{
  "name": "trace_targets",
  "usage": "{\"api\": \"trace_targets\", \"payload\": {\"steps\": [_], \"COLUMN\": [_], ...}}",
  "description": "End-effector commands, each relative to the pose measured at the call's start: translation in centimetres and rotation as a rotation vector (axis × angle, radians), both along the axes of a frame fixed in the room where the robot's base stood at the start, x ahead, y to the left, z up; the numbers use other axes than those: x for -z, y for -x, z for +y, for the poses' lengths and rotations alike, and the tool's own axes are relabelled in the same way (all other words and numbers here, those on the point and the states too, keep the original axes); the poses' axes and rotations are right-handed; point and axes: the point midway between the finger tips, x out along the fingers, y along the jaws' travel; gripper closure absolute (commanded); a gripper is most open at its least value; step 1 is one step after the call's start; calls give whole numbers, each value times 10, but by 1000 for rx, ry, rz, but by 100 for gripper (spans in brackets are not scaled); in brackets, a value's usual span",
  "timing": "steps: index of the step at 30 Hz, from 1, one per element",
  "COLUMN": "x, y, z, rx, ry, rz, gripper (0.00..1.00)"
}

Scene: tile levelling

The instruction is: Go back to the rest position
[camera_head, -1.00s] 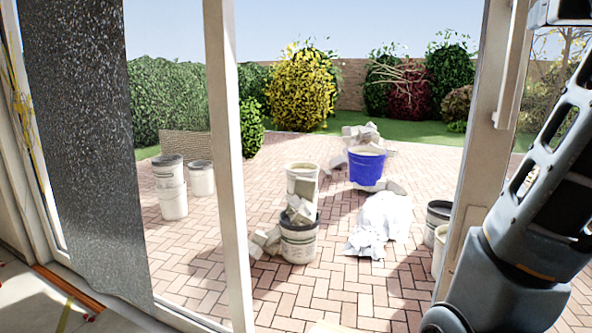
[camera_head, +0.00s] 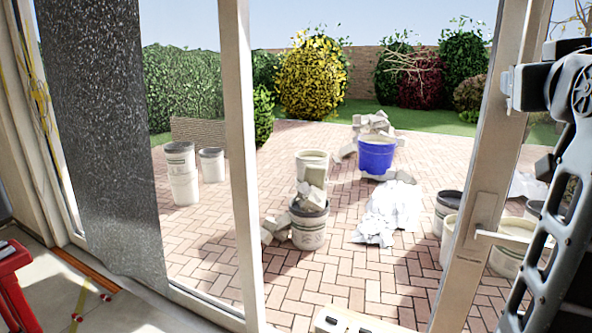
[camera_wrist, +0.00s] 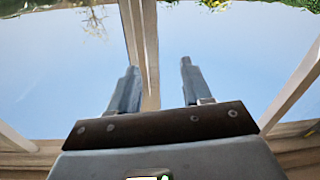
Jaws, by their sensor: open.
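My gripper (camera_wrist: 158,82) is in the wrist view, with its two grey fingers apart and nothing between them. Behind the fingers, the wrist view shows sky, a pale upright frame post and bits of foliage, and it appears upside down. In the head view my arm is folded up along the right edge. The gripper's fingertips cannot be made out there.
The glass door frame's left post (camera_head: 241,160) and the door with its handle (camera_head: 515,238) flank an opening onto brick paving. Outside are a blue bucket (camera_head: 376,155), several pale buckets and a white sheet (camera_head: 390,212). A red object (camera_head: 14,288) stands lower left.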

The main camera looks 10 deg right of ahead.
Motion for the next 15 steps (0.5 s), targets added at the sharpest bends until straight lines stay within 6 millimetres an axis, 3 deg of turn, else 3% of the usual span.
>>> {"api": "trace_targets", "payload": {"steps": [1, 8, 15], "x": [21, 101, 182], "y": [-3, -5, 13], "z": [4, 29, 58], "rx": [-14, -96, -200], "ry": [16, 83, 117], "rz": [23, 74, 118], "gripper": [51, 51, 51]}}
